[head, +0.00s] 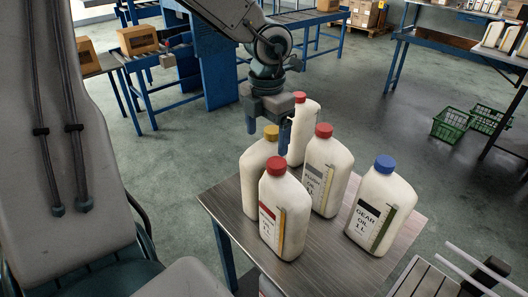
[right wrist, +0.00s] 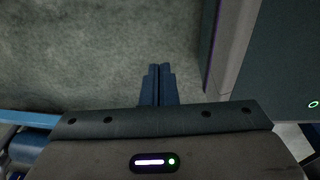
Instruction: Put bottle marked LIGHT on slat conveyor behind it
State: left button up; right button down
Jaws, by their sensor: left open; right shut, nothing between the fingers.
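Several white bottles stand on a small wood-topped table (head: 225,207). Two red-capped bottles (head: 284,217) (head: 326,176) and a blue-capped bottle marked GEAR OIL (head: 377,207) show labels. A yellow-capped bottle (head: 255,172) is partly hidden. Another red-capped bottle (head: 305,132) is at the back. I cannot read LIGHT on any label. My left gripper (head: 268,129) is open, pointing down above the yellow-capped bottle, with one finger overlapping the rear bottle; contact is unclear. My right gripper (right wrist: 158,73) is shut and empty in the right wrist view.
A slatted surface (head: 425,284) is at the bottom right; I cannot tell if it is the slat conveyor. Blue-framed conveyors with brown boxes (head: 138,40) stand at the back left. Green crates (head: 450,124) sit on the floor by a bench (head: 455,40).

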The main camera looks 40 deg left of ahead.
aim_at(263, 145)
pick_arm(q)
jog(key=shift+s+f+b, duration=0.2)
jog(key=shift+f+b, duration=0.9)
jog(key=shift+b, duration=0.9)
jog(key=shift+s+a+f+p, duration=0.1)
jog(key=shift+s+f+p, duration=0.05)
jog(key=shift+f+p, duration=0.35)
jog(key=shift+s+f+p, duration=0.1)
jog(key=shift+f+p, duration=0.3)
jog(key=shift+f, duration=0.2)
jog(key=shift+w+a+f, duration=0.1)
jog(key=shift+w+f, duration=0.05)
jog(key=shift+f, duration=0.3)
jog(key=shift+r, duration=0.1)
jog(key=c, duration=1.6)
grip_shut()
pick_arm(e)
jog(key=shift+w+a+f, duration=0.1)
jog(key=shift+w+f, duration=0.05)
jog(key=shift+f, duration=0.4)
jog(key=shift+w+f, duration=0.15)
jog(key=shift+f, duration=0.35)
